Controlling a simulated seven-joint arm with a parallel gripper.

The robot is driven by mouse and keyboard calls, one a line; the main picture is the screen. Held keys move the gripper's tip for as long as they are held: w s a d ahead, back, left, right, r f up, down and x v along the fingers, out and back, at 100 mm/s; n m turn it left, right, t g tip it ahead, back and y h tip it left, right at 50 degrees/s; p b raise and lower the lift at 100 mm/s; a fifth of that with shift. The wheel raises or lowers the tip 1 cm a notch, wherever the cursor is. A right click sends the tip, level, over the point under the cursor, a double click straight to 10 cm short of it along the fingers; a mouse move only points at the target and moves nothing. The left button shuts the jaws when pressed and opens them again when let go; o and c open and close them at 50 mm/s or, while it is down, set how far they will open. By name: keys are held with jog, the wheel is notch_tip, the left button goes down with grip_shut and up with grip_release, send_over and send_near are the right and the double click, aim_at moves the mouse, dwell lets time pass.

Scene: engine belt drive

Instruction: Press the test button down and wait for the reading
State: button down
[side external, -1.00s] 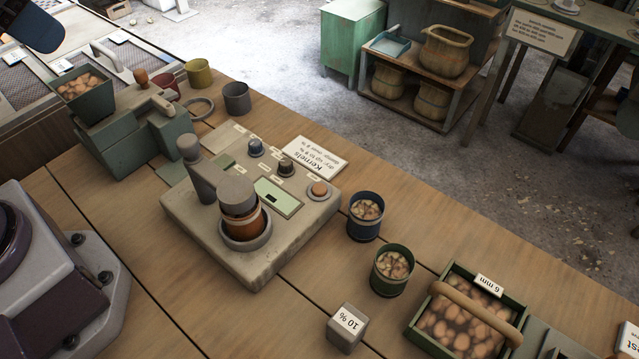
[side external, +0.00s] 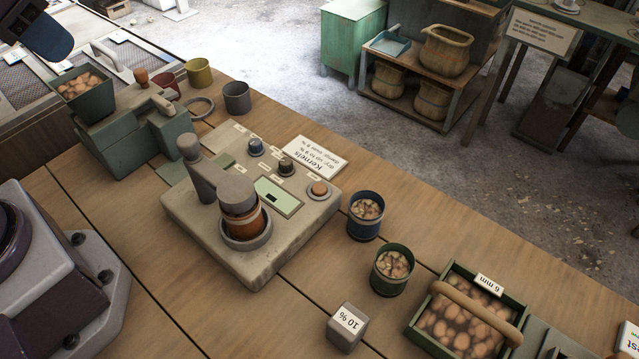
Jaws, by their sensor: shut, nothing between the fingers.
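The grey moisture tester (side external: 270,262) stands mid-table. An orange-brown round button (side external: 319,188) sits at its right corner, apparently raised. A pale green panel (side external: 280,199) has a small dark window with no legible reading. A brown cup (side external: 246,221) sits in the front ring under a grey cylinder (side external: 237,192). A dark blue rounded piece (side external: 48,38) at the top left edge seems part of my arm, far from the button. My gripper's fingers are not visible.
A blue cup (side external: 366,215) and a green cup (side external: 391,270) of kernels stand right of the tester. A "10 %" block (side external: 346,328) and a kernel crate (side external: 466,318) are nearer. A kernel-filled hopper machine (side external: 136,148) stands left. A sign (side external: 314,158) lies behind.

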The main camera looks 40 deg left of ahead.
jog(key=w+f+m+g+y, duration=0.2)
jog(key=w+f+m, duration=0.2)
jog(key=w+f, duration=0.3)
jog(key=m+t+h, duration=0.2)
jog(key=m+h, duration=0.8)
jog(key=m, duration=0.6)
send_over(318, 190)
notch_tip(318, 190, down, 10)
jog(key=shift+t+y, duration=0.3)
jog(key=shift+f, duration=4.4)
jog(key=shift+f, duration=0.45)
